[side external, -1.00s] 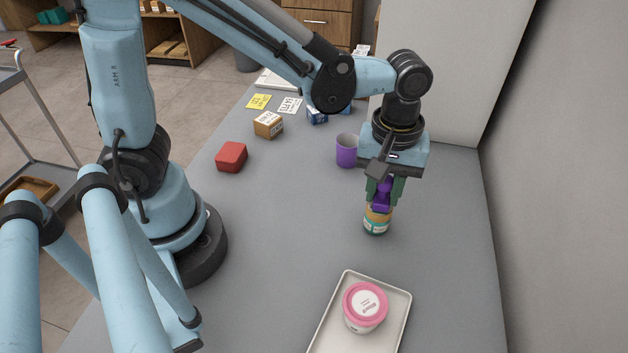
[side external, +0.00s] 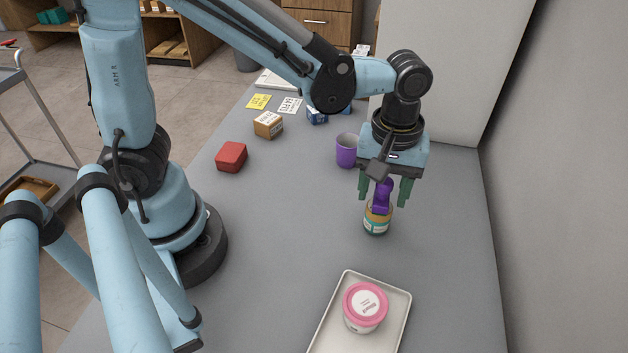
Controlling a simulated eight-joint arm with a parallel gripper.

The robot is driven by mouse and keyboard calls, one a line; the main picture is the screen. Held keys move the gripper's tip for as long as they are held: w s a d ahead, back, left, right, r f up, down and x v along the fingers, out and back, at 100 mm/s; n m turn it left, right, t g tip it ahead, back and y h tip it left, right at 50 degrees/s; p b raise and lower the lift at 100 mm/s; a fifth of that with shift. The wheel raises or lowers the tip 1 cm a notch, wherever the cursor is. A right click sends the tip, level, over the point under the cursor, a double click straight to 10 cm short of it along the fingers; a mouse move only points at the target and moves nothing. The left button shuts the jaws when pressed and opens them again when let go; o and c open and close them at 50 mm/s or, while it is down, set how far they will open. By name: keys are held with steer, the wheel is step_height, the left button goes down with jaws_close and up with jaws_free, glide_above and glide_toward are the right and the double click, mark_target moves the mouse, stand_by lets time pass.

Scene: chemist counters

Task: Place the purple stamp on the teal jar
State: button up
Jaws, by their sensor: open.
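The purple stamp (side external: 382,198) stands upright on top of the teal jar (side external: 376,226), which has an orange-yellow upper part and a teal label band. The jar stands on the grey counter. My gripper (side external: 385,198) is open, its green fingers apart on either side of the stamp's handle, with a gap on both sides. The underside of the stamp where it meets the jar's lid is hard to make out.
A white tray (side external: 398,313) with a pink-lidded jar (side external: 365,306) lies in front. A purple cup (side external: 346,150) stands behind, left of my gripper. A red block (side external: 231,157) and a cardboard box (side external: 268,125) are farther left. The counter (side external: 290,215) between is clear.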

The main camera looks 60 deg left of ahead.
step_height(320, 180, up, 11)
steer(key=shift+r, duration=0.1)
steer(key=shift+a+r, duration=0.2)
steer(key=shift+r, duration=0.1)
steer(key=s+a+f+m+t, duration=0.1)
steer(key=a+f+m+t, duration=0.1)
steer(key=a, duration=0.4)
steer(key=s+a+f+m+t, duration=0.1)
steer(key=a+f+m+t, duration=0.1)
steer(key=a+m+t, duration=0.3)
steer(key=shift+s+a+f+m, duration=0.25)
steer(key=shift+s+a+m, duration=0.1)
steer(key=shift+a+m, duration=0.45)
steer(key=shift+d, duration=0.1)
